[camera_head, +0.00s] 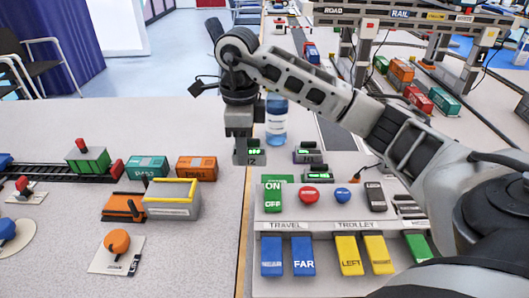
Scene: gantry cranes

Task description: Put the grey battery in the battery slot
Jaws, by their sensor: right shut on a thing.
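My right gripper (240,136) points down near the middle of the picture. It is shut on a small grey block with a green display, which I take to be the grey battery (250,158). The battery is upright, at the left edge of the control panel. Whether it touches anything below is unclear. Two similar dark units with green displays lie just to its right, a rear one (308,155) and a front one (309,170). I cannot tell for sure which part is the battery slot. My left gripper is not in view.
The control panel (330,228) carries a green ON/OFF switch (273,199), red and blue buttons and colored rocker keys. A blue bottle (277,128) stands behind the gripper. Toy containers and a grey-yellow bin (171,208) are at left.

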